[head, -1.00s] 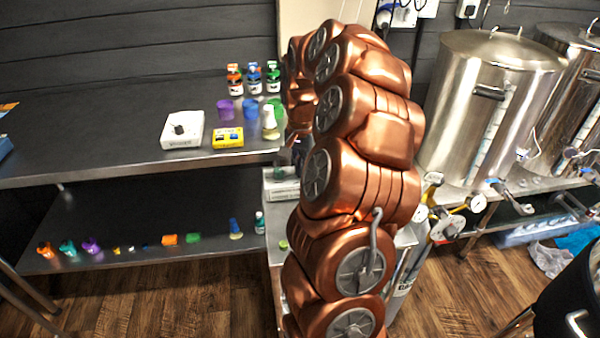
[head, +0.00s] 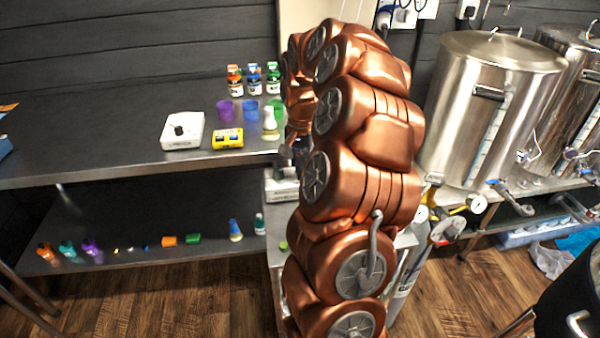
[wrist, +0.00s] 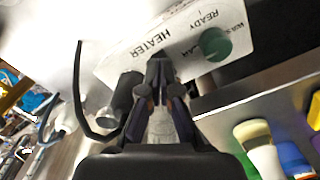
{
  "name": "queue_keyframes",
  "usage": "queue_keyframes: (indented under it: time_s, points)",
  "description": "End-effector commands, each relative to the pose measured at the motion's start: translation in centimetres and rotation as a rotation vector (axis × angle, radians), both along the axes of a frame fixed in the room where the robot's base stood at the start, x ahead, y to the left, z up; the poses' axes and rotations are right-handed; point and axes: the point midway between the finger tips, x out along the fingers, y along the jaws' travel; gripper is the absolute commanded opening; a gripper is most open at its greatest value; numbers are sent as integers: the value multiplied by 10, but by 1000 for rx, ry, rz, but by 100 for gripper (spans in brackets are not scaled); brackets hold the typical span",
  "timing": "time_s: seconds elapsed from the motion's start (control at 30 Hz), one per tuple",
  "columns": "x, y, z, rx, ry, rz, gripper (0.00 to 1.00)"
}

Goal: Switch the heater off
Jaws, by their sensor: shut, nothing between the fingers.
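In the wrist view the white heater panel (wrist: 180,45) shows the words HEATER and READY, upside down and tilted. A round green button or lamp (wrist: 215,44) sits on it, to the right of my fingers. My gripper (wrist: 160,68) is shut and empty, with its fingertips over the edge of the panel by the word HEATER; I cannot tell if they touch it. A black cylindrical part (wrist: 125,95) is just left of the fingers; I cannot tell whether it is the switch. In the head view a pale box (head: 282,188), perhaps the heater, is partly hidden behind my arm.
A dark shelf bench (head: 90,130) at left carries a white box with a black knob (head: 183,131), a yellow box (head: 227,139), cups and bottles. Steel kettles (head: 490,105) stand at right. A black cable (wrist: 80,100) hangs left of my fingers.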

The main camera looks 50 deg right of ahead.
Motion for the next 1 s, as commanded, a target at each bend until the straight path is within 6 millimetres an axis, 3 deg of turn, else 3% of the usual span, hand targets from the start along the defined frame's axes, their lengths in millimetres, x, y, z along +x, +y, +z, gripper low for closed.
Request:
queue_keyframes:
  time_s: [0.8, 1.0]
  points:
    - [0, 1, 53, 2, 1, 0, 0]
    - [0, 1, 56, 2, 1, 0, 0]
